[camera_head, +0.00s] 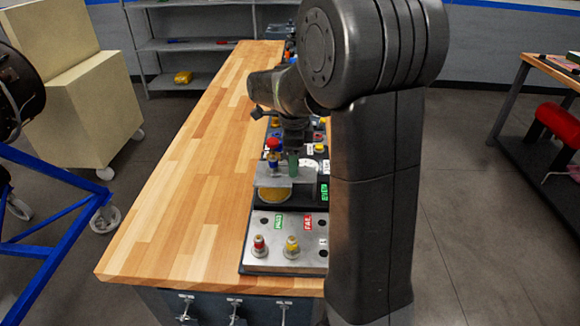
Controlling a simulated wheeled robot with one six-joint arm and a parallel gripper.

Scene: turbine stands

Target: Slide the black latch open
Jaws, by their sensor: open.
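My gripper (294,143) points down over the far part of a panel on the wooden workbench, partly in front of its fittings. Its jaws are open and small in the picture. A green upright cylinder (293,164) shows just below it; I cannot tell whether they touch. The panel has a black section and a metal front plate (262,224). I cannot make out the black latch; dark parts near my gripper blend together, and my arm hides the panel's right side.
A red-capped blue peg (273,154) stands left of the green cylinder, by a grey block over a yellow disc (273,194). The workbench (185,170) is clear left of the panel.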

